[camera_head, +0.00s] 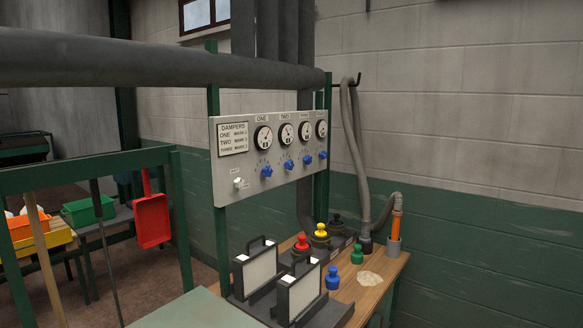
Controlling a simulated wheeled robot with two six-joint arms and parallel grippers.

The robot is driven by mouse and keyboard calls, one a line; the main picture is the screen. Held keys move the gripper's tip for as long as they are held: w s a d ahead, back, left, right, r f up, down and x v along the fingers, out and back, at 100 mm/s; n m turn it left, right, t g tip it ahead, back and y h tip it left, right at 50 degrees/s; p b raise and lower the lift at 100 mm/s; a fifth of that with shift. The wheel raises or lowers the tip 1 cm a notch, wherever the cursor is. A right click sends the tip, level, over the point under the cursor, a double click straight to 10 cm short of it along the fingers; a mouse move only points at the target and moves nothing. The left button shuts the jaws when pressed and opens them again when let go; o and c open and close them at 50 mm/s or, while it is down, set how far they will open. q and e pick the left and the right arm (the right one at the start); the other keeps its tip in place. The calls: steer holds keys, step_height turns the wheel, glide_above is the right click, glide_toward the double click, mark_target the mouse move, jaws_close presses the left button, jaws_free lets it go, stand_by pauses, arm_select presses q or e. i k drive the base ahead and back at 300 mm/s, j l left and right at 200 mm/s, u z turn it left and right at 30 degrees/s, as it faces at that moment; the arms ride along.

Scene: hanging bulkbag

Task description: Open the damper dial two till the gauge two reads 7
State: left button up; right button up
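A light grey damper panel (225,180) hangs on green posts in the middle of the view. Gauge two (286,132), a round white dial with a black rim, is under the label TWO. Its needle is too small to read. Damper dial two (288,165), a blue knob, sits right below it. Gauge one (263,137) and its blue knob (266,171) are to the left. Two more gauges with blue knobs, including gauge three (305,131), are to the right. Neither of my grippers is in view.
Below the panel, a wooden bench (385,273) holds black-framed filter panels (299,293), coloured knobbed pieces such as a blue one (332,278), and a hose (357,140). A green rail (85,170) with a red dustpan (152,220) stands at left. A white switch (238,183) is on the panel.

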mark_target(289, 165)
steer(key=u, duration=0.3)
steer(key=i+l+u, duration=0.2)
steer(key=l+u, duration=0.25)
steer(key=i+l+u, duration=0.1)
steer(key=l+u, duration=0.75)
steer(key=l, duration=0.15)
